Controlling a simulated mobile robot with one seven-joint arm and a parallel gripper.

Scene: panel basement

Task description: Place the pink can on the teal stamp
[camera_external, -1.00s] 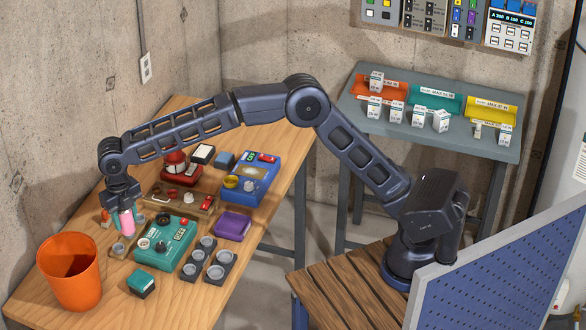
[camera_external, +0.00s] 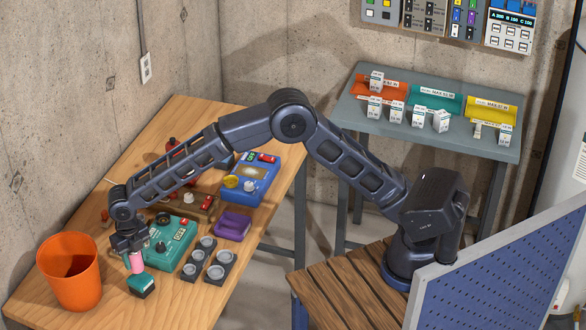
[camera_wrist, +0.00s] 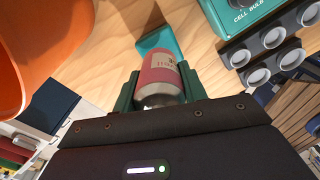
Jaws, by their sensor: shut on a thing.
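The pink can (camera_external: 137,264) is held between the fingers of my gripper (camera_external: 135,257), which is shut on it and points down. In the wrist view the can (camera_wrist: 159,76) sits between the two green fingers, with a pale label on its side. The teal stamp (camera_external: 141,286) stands on the wooden table, right below the can's lower end in the external view. In the wrist view part of the stamp (camera_wrist: 160,39) shows beyond the can, which hides some of it. I cannot tell whether they touch.
An orange bin (camera_external: 72,280) stands close to the left of my gripper. A teal device (camera_external: 167,243) and a grey holder with several round cups (camera_external: 207,261) stand to the right. A purple box (camera_external: 233,224) and a blue device (camera_external: 250,180) are farther back. The table's front is clear.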

